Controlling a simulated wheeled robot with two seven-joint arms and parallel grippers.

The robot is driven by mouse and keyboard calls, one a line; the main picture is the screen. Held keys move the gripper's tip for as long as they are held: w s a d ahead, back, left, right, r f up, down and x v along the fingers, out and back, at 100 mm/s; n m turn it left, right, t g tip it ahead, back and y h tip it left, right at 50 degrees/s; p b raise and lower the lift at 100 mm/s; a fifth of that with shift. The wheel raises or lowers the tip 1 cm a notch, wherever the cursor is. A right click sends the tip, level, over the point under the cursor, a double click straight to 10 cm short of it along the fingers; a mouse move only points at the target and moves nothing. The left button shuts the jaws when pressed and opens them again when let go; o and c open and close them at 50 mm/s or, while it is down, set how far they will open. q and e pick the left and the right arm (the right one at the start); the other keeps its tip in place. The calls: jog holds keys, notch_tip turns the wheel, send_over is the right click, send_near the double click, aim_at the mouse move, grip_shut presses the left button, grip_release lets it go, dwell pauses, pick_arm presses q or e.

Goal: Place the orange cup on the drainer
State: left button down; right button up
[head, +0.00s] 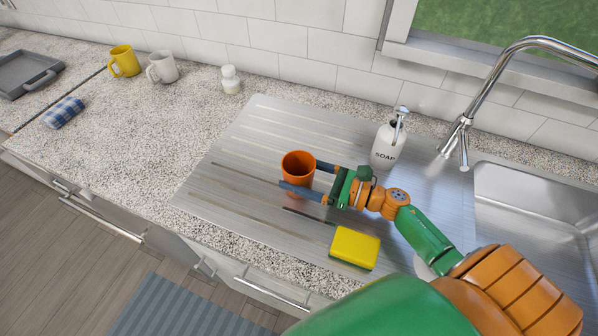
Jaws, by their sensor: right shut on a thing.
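The orange cup (297,160) is upright, with its open rim facing up, over the ribbed metal drainer (255,130) left of the sink. My right gripper (300,178) reaches in from the right and is shut on the cup, with one finger across its near side and the other at its far side. The fingers hide part of the cup's lower body. I cannot tell whether its base touches the drainer. My left gripper is not in view.
A yellow sponge (355,247) lies on the drainer's near side. A white soap bottle (386,145) stands behind my right gripper. The faucet (462,130) and sink (535,205) are at the right. Yellow and white mugs stand far left. The drainer's left part is clear.

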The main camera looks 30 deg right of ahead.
jog(key=shift+f, duration=0.15)
jog(key=o, duration=1)
jog(key=shift+o, duration=1)
jog(key=shift+r, duration=0.3)
jog(key=shift+s+d+f+b, duration=0.25)
jog(key=shift+s+d+b, duration=0.15)
jog(key=shift+s+d, duration=0.15)
jog(key=shift+s+d+f+b, duration=0.2)
jog(key=shift+s+d+b, duration=0.2)
jog(key=shift+s, duration=0.15)
jog(key=b+v, duration=0.2)
jog(key=v, duration=0.6)
jog(key=shift+s+d+r+b, duration=0.2)
jog(key=shift+b, duration=0.1)
jog(key=shift+s+d+r, duration=0.15)
jog(key=shift+s+d, duration=0.05)
jog(key=shift+s, duration=0.05)
